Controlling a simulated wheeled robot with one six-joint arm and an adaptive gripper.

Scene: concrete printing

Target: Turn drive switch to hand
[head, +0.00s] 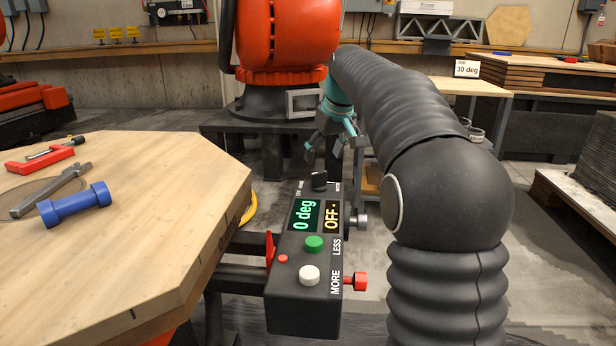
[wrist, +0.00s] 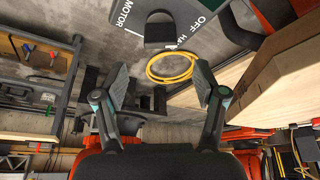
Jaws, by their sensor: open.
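The drive switch (head: 319,180) is a black knob at the far end of a dark control box (head: 302,315). The box's displays read "0 deg" and "OFF". In the wrist view the switch (wrist: 158,32) sits at the top, with MOTOR lettered to its left and OFF and part of HAND to its right. My gripper (head: 324,156) is just above and beyond the switch in the head view, partly overlapped by my arm. In the wrist view my gripper (wrist: 160,78) has its two fingers spread with nothing between them, apart from the knob.
The box has a green button (head: 314,243), a white button (head: 309,275) and a small red button (head: 283,258). A wooden table (head: 130,225) stands close on the left, holding a blue tool (head: 74,205) and a red clamp (head: 40,160). A yellow hose coil (wrist: 172,77) lies below.

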